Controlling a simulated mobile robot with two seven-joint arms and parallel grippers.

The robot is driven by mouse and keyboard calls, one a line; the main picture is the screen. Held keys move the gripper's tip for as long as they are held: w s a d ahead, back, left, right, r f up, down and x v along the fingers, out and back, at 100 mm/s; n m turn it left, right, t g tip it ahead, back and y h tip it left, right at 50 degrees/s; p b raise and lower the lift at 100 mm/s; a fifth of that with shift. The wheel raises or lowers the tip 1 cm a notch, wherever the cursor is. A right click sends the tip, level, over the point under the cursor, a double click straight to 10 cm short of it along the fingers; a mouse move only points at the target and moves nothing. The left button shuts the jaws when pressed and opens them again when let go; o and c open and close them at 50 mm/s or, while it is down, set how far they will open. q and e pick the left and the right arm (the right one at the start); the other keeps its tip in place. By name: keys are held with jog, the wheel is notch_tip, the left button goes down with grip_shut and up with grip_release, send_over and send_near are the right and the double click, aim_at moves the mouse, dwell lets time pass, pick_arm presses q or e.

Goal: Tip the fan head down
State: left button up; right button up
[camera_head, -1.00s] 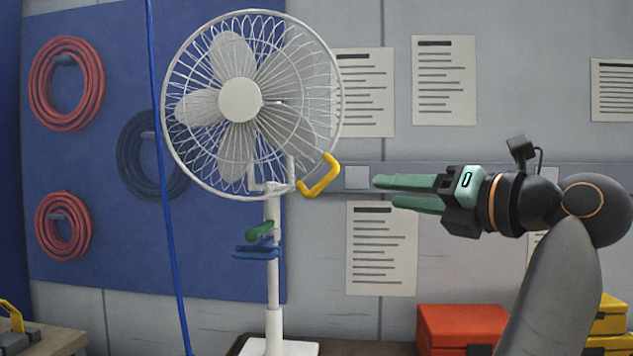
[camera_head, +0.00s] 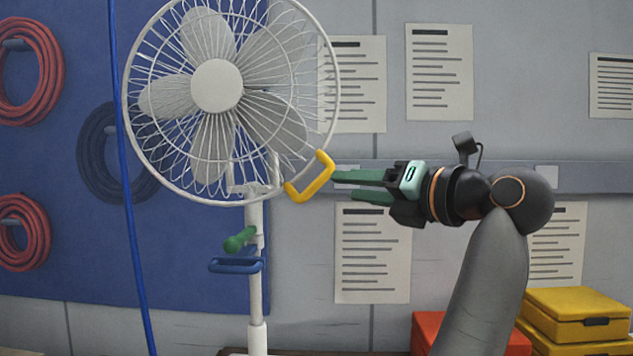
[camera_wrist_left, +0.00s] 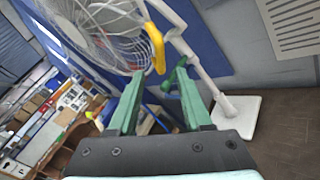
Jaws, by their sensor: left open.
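The white fan's head (camera_head: 217,87) faces forward, roughly upright, on a white pole (camera_head: 257,293). A yellow handle (camera_head: 321,184) sticks out at the lower right of its cage. My left gripper (camera_head: 345,187) is open, its green fingers pointing left, just right of the handle. In the left wrist view, the handle (camera_wrist_left: 157,50) lies ahead of the open fingers (camera_wrist_left: 158,95), between their lines, with no clear contact. A green knob (camera_head: 240,241) and a blue handle (camera_head: 236,266) sit lower on the pole. My right gripper is not in view.
A blue cord (camera_head: 123,190) hangs left of the fan. Red hose coils (camera_head: 22,232) hang on the blue panel. An orange box (camera_head: 428,328) and yellow boxes (camera_head: 575,305) stand low at the right. The space between gripper and wall papers (camera_head: 372,255) looks free.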

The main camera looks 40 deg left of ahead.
aim_at(321, 184)
pick_arm(q)
jog(key=a, duration=0.3)
jog(key=a+p, duration=0.1)
jog(key=a, duration=0.2)
jog(key=w+a, duration=0.1)
jog(key=a, duration=0.2)
grip_shut()
dwell(1.2)
